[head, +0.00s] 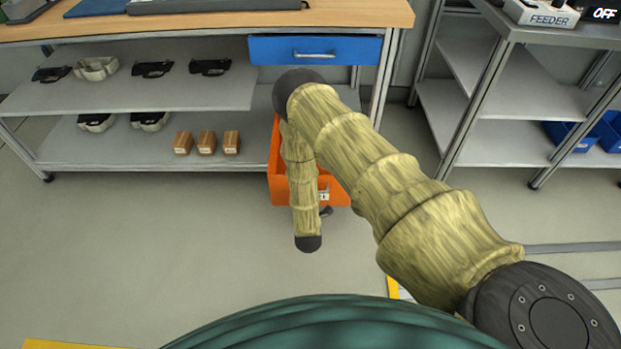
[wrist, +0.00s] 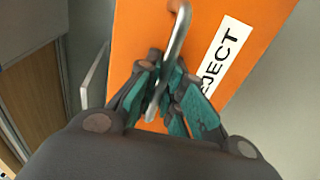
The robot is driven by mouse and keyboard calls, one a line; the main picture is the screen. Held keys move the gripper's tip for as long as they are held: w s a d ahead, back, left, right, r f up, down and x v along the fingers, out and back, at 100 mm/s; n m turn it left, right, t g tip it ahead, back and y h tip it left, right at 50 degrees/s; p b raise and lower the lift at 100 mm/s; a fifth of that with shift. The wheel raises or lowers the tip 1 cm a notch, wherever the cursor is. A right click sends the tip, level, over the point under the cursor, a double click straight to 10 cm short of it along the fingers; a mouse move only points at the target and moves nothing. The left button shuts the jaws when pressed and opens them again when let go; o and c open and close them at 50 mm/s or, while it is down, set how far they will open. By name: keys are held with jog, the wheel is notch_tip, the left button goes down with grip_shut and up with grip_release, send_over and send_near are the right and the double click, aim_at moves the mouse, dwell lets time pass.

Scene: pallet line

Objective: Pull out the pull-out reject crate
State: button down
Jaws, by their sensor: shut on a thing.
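The orange reject crate (head: 277,182) sits under the workbench at its right end, with its front out past the lower shelf edge. My arm hides much of it in the head view. In the wrist view its orange front (wrist: 210,30) fills the middle, with a white label (wrist: 228,57) reading "REJECT" and a metal bar handle (wrist: 178,40). My gripper (wrist: 168,85) is shut on the handle, its teal-padded fingers on either side of the bar. In the head view the gripper is mostly hidden behind my arm.
The workbench (head: 200,27) has a blue drawer (head: 314,49) above the crate. Its shelves hold several dark and pale parts and three brown blocks (head: 206,142). A grey rack (head: 497,143) with blue bins stands at the right. The floor (head: 150,240) in front is clear.

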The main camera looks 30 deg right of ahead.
jog(key=shift+s+a+p, duration=0.2)
jog(key=shift+s+a, duration=0.4)
jog(key=shift+s, duration=0.3)
jog(key=shift+s+a+p, duration=0.15)
jog(key=shift+s+a, duration=0.4)
jog(key=shift+s, duration=0.3)
jog(key=c, duration=1.5)
grip_release()
jog(key=shift+c, duration=0.2)
jog(key=shift+d, duration=0.15)
jog(key=v, duration=1.2)
jog(key=shift+s+f, duration=0.1)
